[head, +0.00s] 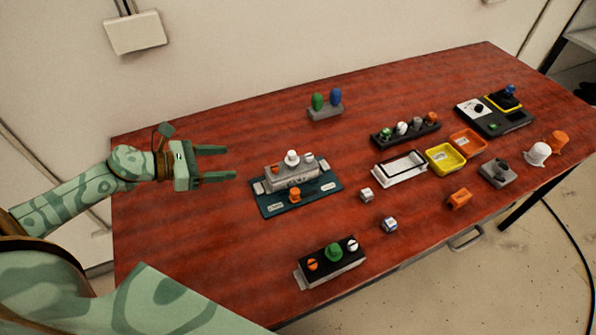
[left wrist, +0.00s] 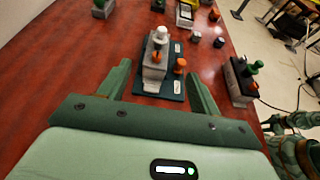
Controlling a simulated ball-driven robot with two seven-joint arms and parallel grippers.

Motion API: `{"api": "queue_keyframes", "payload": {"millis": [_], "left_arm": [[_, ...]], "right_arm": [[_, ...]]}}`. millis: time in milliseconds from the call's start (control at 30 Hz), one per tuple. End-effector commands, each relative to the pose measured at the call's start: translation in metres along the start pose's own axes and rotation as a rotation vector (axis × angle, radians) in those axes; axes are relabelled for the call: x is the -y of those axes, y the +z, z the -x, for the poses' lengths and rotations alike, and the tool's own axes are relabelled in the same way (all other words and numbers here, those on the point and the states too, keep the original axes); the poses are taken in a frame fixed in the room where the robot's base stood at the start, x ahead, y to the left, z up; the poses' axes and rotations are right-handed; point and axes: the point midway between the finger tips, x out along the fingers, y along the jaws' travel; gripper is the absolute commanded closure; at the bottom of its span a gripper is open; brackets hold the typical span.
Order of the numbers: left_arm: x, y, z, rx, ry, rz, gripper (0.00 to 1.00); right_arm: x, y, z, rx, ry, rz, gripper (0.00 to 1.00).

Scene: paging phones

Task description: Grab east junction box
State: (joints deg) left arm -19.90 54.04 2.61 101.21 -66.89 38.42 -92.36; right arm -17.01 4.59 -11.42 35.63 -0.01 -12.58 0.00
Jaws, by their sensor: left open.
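My left gripper (head: 231,163) is open and empty at the left part of the table, its fingers pointing right. A grey box (head: 290,178) with a white knob on top stands on a dark teal board (head: 330,187), just right of the fingertips and apart from them. An orange knob (head: 294,195) stands on the board in front of it. In the left wrist view the grey box (left wrist: 154,68) shows ahead, between the open fingers (left wrist: 158,72). The labels are too small to read, so I cannot tell which box is the east junction box.
A black-topped box with knobs (head: 332,262) stands at the front edge. A block with green and blue knobs (head: 325,111) is at the back. White, yellow (head: 446,171) and orange trays, small cubes (head: 366,195) and a control panel (head: 494,115) stand to the right. The left table is clear.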

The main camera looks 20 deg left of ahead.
Motion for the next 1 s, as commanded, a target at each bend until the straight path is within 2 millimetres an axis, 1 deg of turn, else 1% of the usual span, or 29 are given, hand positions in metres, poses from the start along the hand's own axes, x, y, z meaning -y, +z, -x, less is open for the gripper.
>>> {"api": "queue_keyframes", "payload": {"millis": [33, 100, 200, 300, 367, 467, 567, 700, 800, 900, 1000], "left_arm": [[0.000, -0.015, -0.006, -0.005, -0.002, 0.004, 0.36], [0.000, -0.026, -0.011, -0.008, -0.003, 0.007, 0.36], [0.000, -0.040, -0.016, -0.013, -0.004, 0.011, 0.36], [0.001, -0.051, -0.021, -0.017, -0.006, 0.014, 0.36], [0.000, -0.052, -0.023, -0.016, -0.006, 0.014, 0.36], [0.000, -0.051, -0.036, -0.013, -0.005, 0.013, 0.36], [0.000, -0.049, -0.059, -0.011, -0.004, 0.012, 0.36], [0.000, -0.049, -0.094, -0.011, -0.004, 0.013, 0.36], [0.001, -0.049, -0.114, -0.012, -0.004, 0.014, 0.36], [0.001, -0.050, -0.126, -0.014, -0.005, 0.015, 0.36], [0.001, -0.050, -0.133, -0.015, -0.005, 0.012, 0.36]], "right_arm": [[0.003, 0.007, -0.013, 0.012, -0.004, 0.000, 0.64], [0.006, 0.015, -0.023, 0.023, -0.009, 0.000, 0.64], [0.008, 0.020, -0.035, 0.032, -0.012, 0.001, 0.64], [0.008, 0.021, -0.044, 0.034, -0.013, 0.001, 0.64], [0.008, 0.019, -0.046, 0.033, -0.012, 0.001, 0.64], [0.007, 0.018, -0.047, 0.030, -0.012, 0.001, 0.64], [0.008, 0.018, -0.049, 0.030, -0.012, 0.001, 0.64], [0.007, 0.018, -0.050, 0.030, -0.012, 0.001, 0.64], [0.007, 0.017, -0.050, 0.029, -0.012, 0.001, 0.64], [0.007, 0.017, -0.050, 0.029, -0.011, 0.001, 0.64], [0.007, 0.017, -0.050, 0.028, -0.011, 0.000, 0.64]]}}
